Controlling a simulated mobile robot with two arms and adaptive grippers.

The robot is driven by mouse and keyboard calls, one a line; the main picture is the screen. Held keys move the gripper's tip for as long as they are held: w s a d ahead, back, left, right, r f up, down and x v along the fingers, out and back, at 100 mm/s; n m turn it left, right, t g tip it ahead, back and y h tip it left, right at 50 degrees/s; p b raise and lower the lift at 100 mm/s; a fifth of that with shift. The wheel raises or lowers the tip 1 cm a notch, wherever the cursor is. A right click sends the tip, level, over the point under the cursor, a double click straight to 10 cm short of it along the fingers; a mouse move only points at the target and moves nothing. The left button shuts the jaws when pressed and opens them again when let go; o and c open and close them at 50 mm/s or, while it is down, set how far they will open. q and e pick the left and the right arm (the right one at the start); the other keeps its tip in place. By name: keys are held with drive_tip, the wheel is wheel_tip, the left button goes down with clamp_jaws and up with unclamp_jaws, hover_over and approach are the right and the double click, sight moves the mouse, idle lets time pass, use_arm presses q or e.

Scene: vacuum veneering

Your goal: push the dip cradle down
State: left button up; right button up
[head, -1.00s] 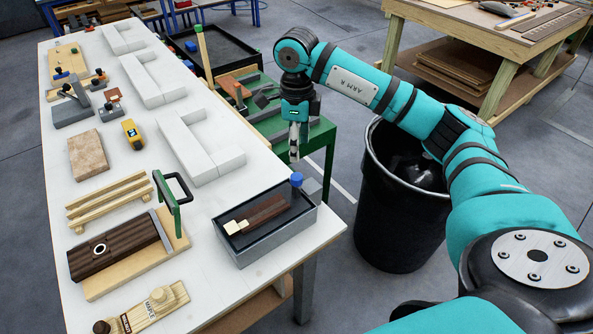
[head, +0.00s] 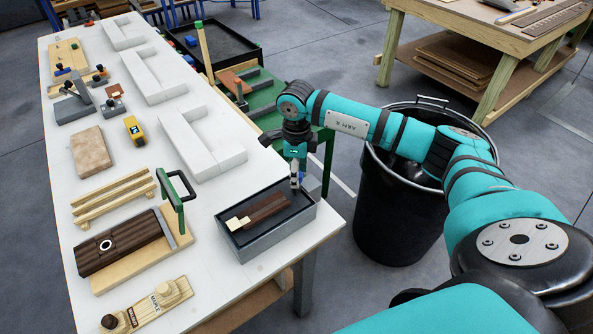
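The grey dip tank (head: 270,240) stands at the near right corner of the white table, with a dark inside. In it lies a dark brown strip (head: 268,207) with a pale block (head: 238,223) at its left end, seemingly on the dip cradle. The cradle itself is hard to make out. My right gripper (head: 295,184) points down at the tank's far right corner, where the cradle's blue knob stood in the earlier frame. Its fingers look shut and hide the knob; contact cannot be told. My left gripper is out of view.
A board with a green handle (head: 180,208), wooden rails (head: 112,198) and a maple piece (head: 150,305) lie left of the tank. White blocks (head: 205,155) stand behind it. A black bin (head: 385,225) stands on the floor to the right.

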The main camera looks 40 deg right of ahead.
clamp_jaws()
wheel_tip(320, 180, down, 5)
drive_tip(key=b, duration=0.4)
drive_tip(key=shift+r, duration=0.2)
drive_tip(key=shift+s+a+r, duration=0.1)
drive_tip(key=shift+r, duration=0.05)
drive_tip(key=shift+o, duration=1.3)
unclamp_jaws()
wheel_tip(320, 180, up, 12)
drive_tip(key=shift+f, duration=0.1)
